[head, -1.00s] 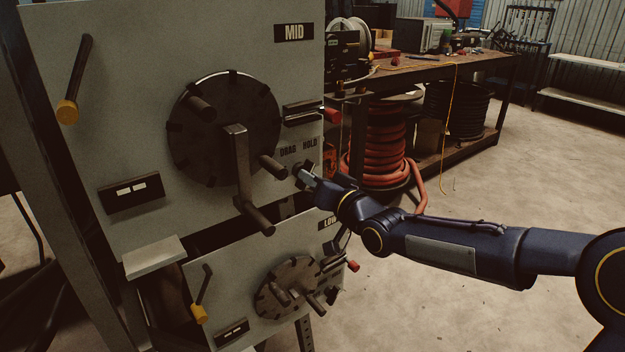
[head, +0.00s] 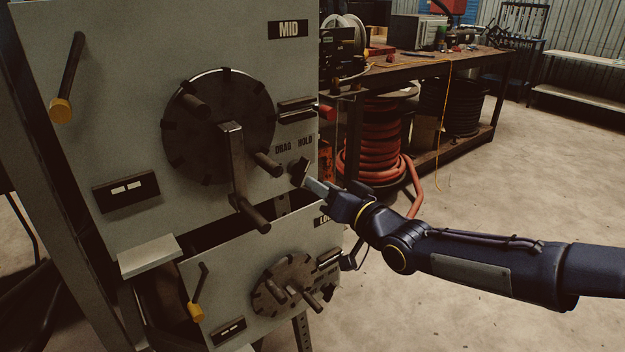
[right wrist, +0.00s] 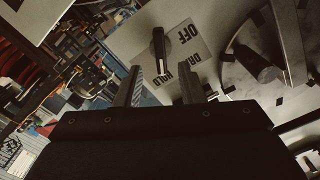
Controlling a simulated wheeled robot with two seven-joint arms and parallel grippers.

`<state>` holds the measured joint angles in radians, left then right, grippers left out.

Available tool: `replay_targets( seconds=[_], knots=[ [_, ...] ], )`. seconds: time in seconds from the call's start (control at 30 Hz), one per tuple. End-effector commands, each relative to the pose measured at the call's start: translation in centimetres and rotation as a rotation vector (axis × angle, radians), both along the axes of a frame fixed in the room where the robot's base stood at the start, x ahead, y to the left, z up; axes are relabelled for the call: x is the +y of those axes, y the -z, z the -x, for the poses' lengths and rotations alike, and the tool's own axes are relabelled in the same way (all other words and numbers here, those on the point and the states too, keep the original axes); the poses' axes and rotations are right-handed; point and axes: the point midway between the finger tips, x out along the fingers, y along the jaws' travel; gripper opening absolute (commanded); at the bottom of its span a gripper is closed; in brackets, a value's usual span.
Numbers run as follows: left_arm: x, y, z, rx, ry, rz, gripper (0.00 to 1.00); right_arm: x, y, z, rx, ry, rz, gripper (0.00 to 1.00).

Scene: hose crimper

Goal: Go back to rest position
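My right gripper (head: 314,186) is close to the lower right edge of the grey MID panel (head: 130,80). It is in front of and just below a dark selector knob (head: 299,172) beside the DRAG and HOLD labels. In the right wrist view my right gripper (right wrist: 160,73) has its two fingers apart with nothing between them. The knob (right wrist: 160,52) is beyond the fingertips, on a plate marked OFF, DRAG and HOLD, and looks free of the fingers. My left gripper is not in view.
The MID panel carries a large dark wheel with a crank (head: 235,165) and a yellow-ended lever (head: 66,80). A LOW panel (head: 225,265) with a smaller wheel stands beneath. A workbench (head: 440,65) with a red hose reel (head: 375,140) is behind. Floor at right is open.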

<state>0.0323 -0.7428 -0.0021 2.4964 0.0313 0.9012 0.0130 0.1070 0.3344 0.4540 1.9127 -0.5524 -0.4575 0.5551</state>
Motion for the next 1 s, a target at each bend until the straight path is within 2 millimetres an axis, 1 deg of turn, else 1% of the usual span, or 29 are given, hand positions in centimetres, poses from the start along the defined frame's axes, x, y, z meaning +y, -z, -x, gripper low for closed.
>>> replay_targets(
  seconds=[0.03, 0.1, 0.2, 0.57, 0.67, 0.77, 0.83, 0.87, 0.9, 0.97, 1.0],
  knots=[
    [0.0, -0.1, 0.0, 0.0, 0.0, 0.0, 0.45, -0.5, -0.1, 0.6, -0.001, 0.002, 0.002, 0.35],
    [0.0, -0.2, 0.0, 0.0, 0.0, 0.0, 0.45, -1.0, -0.1, 1.2, -0.002, 0.002, 0.0, 0.35],
    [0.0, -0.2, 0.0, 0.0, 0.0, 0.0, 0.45, -1.3, 0.0, 1.8, 0.0, 0.0, 0.0, 0.35],
    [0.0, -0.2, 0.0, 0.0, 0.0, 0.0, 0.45, -1.5, 0.0, 2.0, 0.003, 0.004, 0.007, 0.35],
    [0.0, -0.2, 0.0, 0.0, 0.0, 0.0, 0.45, -3.0, 0.6, 2.7, 0.036, 0.045, 0.068, 0.35],
    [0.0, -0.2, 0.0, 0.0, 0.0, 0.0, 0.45, -6.4, 2.0, 4.8, 0.124, 0.136, 0.196, 0.35],
    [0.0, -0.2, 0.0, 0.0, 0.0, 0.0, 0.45, -10.0, 3.6, 7.5, 0.224, 0.216, 0.299, 0.35],
    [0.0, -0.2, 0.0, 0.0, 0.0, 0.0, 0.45, -11.5, 4.4, 9.0, 0.277, 0.246, 0.338, 0.35],
    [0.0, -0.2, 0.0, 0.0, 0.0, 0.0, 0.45, -13.3, 5.5, 11.2, 0.348, 0.278, 0.38, 0.35],
    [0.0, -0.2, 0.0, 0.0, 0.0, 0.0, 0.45, -15.4, 7.0, 14.4, 0.446, 0.307, 0.422, 0.35],
    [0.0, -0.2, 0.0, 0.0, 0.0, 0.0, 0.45, -16.3, 7.9, 16.4, 0.506, 0.315, 0.439, 0.35]
  ],
)
